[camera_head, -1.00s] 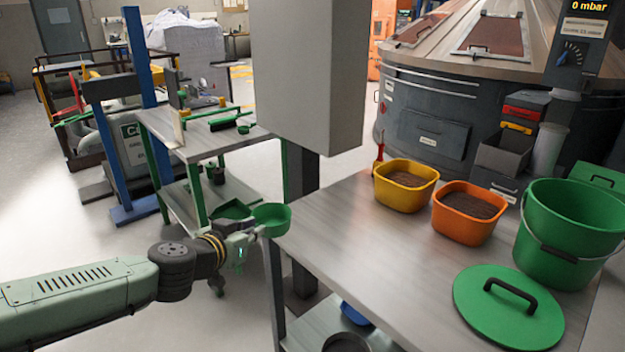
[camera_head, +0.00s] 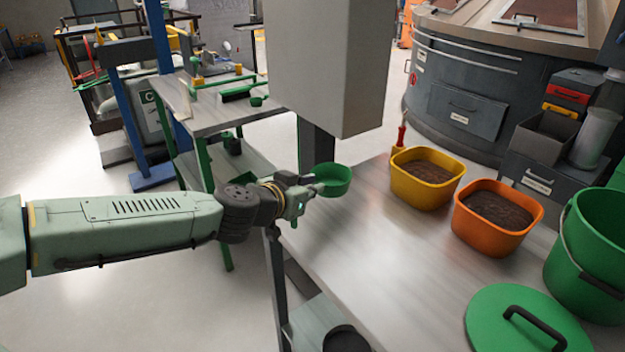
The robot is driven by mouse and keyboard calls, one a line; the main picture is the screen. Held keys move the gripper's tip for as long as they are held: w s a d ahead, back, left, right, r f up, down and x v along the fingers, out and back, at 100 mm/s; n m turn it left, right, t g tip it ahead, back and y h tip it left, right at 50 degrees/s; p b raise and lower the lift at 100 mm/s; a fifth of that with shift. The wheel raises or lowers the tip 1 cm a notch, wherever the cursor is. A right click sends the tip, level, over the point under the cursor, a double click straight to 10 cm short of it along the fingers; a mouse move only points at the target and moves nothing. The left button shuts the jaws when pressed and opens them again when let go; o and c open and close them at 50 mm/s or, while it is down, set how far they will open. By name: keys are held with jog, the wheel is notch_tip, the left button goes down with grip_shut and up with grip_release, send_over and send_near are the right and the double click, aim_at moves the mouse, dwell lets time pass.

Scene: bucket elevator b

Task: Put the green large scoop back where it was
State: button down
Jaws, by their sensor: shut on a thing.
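The green large scoop (camera_head: 333,180) is a round green cup. It is at the end of my gripper (camera_head: 306,192), which is shut on it near its handle side. The scoop appears over the left edge of the near metal table (camera_head: 370,240), in front of a grey column. Most of the scoop's handle is hidden by my gripper. A smaller green scoop or cup (camera_head: 257,101) sits on the far workbench (camera_head: 210,118), beside a green-and-black brush (camera_head: 238,92).
A yellow tub (camera_head: 425,190) and an orange tub (camera_head: 492,232) of dark material stand on the near table. A green bucket (camera_head: 592,262) and green lid (camera_head: 510,325) are at right. A grey column (camera_head: 330,60) hangs over the table's back left. The table's middle is clear.

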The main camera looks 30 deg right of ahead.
jog(key=shift+f, duration=2.55)
jog(key=shift+f+b, duration=0.35)
jog(key=shift+f, duration=0.3)
jog(key=c, duration=1.6)
grip_release()
